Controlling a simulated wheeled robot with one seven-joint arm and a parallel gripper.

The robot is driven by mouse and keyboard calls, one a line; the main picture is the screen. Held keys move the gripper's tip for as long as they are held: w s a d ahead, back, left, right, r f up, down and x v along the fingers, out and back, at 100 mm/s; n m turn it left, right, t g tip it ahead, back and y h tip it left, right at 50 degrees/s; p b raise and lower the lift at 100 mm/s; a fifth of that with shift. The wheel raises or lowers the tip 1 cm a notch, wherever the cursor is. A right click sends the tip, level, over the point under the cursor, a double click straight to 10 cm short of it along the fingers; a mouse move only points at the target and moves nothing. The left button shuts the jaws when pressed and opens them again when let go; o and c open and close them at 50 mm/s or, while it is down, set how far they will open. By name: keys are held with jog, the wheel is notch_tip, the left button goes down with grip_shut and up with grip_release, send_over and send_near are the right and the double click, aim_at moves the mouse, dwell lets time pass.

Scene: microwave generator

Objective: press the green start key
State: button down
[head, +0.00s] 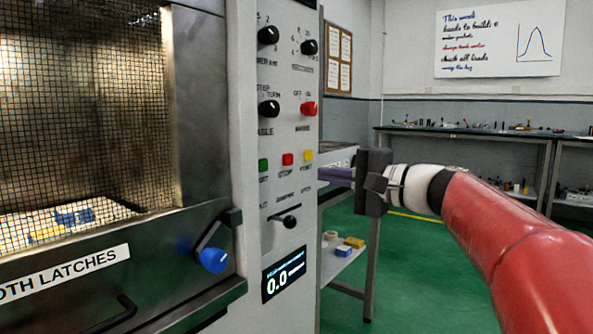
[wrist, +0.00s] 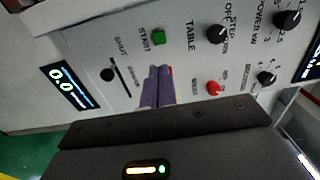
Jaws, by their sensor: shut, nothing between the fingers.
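In the wrist view the fingertips (wrist: 160,70) lie below the green key in the picture and partly cover a red key (wrist: 171,70). I cannot tell whether the fingertips touch the panel.
A red key (head: 287,159) and a yellow key (head: 308,155) sit beside the green one. Knobs, including a red one (head: 309,108), are above; a slider lever (head: 289,222) and a display reading 0.0 (head: 284,273) are below. A blue-knobbed latch (head: 213,260) sticks out at left.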

aim_at(265, 165)
jog(key=p+x, duration=0.2)
jog(key=x, duration=1)
jog(key=shift+w+a, duration=0.45)
jog(key=shift+a, duration=0.15)
